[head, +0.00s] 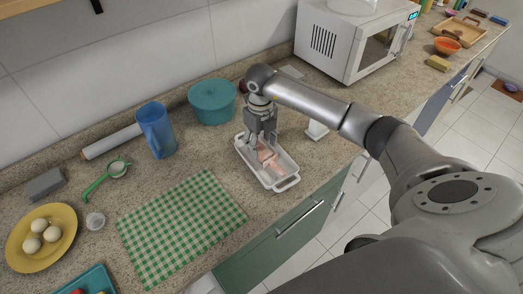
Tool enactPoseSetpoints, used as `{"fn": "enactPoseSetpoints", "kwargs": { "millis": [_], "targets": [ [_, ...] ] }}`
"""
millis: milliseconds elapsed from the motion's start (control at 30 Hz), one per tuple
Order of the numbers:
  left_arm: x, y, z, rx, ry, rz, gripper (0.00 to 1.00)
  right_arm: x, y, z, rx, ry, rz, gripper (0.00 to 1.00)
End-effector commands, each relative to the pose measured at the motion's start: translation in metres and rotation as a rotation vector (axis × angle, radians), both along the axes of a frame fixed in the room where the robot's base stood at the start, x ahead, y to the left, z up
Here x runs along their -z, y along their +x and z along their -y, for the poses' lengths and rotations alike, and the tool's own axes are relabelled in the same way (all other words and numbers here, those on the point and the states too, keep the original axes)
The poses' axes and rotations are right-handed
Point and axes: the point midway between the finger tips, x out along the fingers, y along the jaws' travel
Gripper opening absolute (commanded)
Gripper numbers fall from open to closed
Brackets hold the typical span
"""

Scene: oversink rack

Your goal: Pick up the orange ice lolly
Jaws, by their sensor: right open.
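No orange ice lolly can be told clearly. A white dish with handles (289,184) stands on the counter and holds pinkish pieces (268,158), too small to identify. My right gripper (262,143) points down over the far left part of this dish. It is open, and I cannot tell whether it touches anything inside. A teal tray (98,275) at the bottom left edge holds small red and yellowish things, cut off by the frame. My left gripper is not in view.
A green checked cloth (180,226) lies left of the dish. A teal pot (212,103), a blue jug (156,130) and a white microwave (345,40) stand behind. A yellow plate (42,259) holds several pale round things. The counter's front edge runs close to the dish.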

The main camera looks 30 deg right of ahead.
Motion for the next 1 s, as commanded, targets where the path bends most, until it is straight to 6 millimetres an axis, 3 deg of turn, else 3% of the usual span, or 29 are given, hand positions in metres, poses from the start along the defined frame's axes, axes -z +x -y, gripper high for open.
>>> {"fn": "enactPoseSetpoints", "kwargs": {
  "millis": [67, 233, 500, 800, 1000],
  "targets": [
    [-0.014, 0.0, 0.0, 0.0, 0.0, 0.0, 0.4, 0.009, 0.0, 0.001, 0.001, 0.002, -0.006, 0.54],
    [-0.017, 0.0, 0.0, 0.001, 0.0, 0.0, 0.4, 0.032, 0.001, 0.001, 0.0, 0.001, -0.003, 0.54],
    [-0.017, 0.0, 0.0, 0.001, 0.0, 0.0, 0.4, 0.037, 0.001, 0.001, -0.001, 0.001, -0.002, 0.54],
    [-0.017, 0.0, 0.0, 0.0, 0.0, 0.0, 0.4, 0.036, 0.001, 0.001, -0.001, 0.001, -0.001, 0.18],
    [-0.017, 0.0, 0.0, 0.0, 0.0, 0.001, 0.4, 0.036, 0.001, 0.001, -0.001, 0.001, -0.001, 0.18]
  ]
}}
